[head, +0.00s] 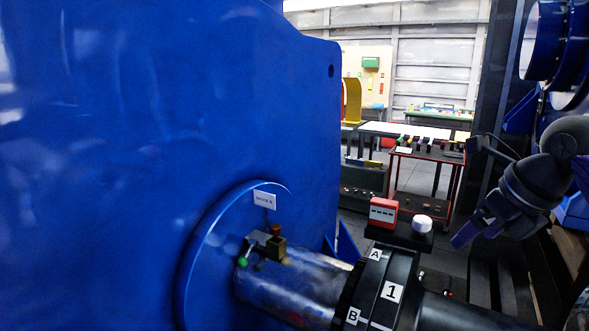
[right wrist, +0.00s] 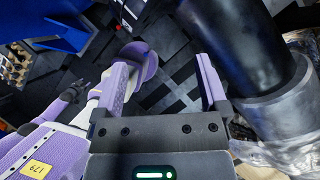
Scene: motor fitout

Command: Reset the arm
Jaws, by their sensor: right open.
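My right arm comes in from the right in the head view. Its gripper (head: 463,238) hangs in free air to the right of the black collar (head: 380,290), apart from it. In the right wrist view the two purple fingers of this gripper (right wrist: 165,88) stand wide apart, with nothing between them. The dark floor shows beyond the gap. A dark cylinder with a silvery section (right wrist: 265,60) lies just to the right of the fingers. My left gripper is not clearly seen in either view.
A big blue housing (head: 130,130) fills the left, with a metal shaft (head: 300,285) coming out. A red box (head: 383,212) and a white knob (head: 422,223) sit above the collar. A cart (head: 430,155) stands behind. Blue machinery (head: 545,40) is at upper right.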

